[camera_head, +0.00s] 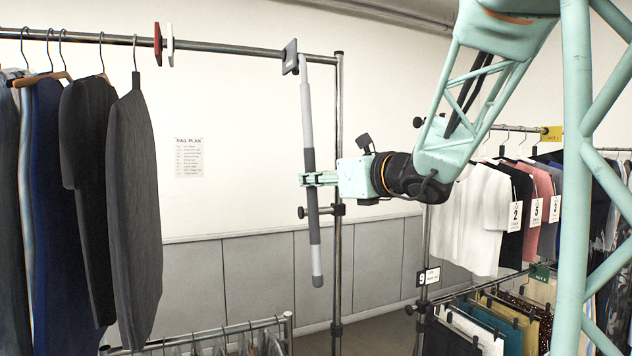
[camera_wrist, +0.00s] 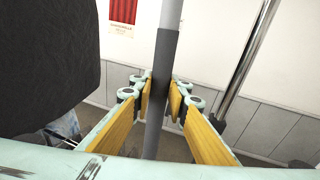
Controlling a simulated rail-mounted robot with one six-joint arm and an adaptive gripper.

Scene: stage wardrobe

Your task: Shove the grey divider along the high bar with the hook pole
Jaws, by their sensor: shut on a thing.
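My gripper (camera_head: 318,179) is shut on the hook pole (camera_head: 307,110), which stands nearly upright with a dark grip section and lighter grey ends. In the wrist view the pole (camera_wrist: 164,70) passes between the yellow-padded fingers (camera_wrist: 163,97). The grey divider (camera_head: 290,57) hangs on the high bar (camera_head: 232,48) near its right end. The pole's top is right beside the divider; whether they touch I cannot tell. A red divider (camera_head: 158,44) and a white divider (camera_head: 170,44) sit farther left on the bar.
Dark garments (camera_head: 133,215) hang at the left of the high bar. The bar is bare between the white and grey dividers. An upright post (camera_head: 337,250) stands just right of the pole. Another rack with clothes (camera_head: 485,210) is at the right. A low rail (camera_head: 215,333) runs below.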

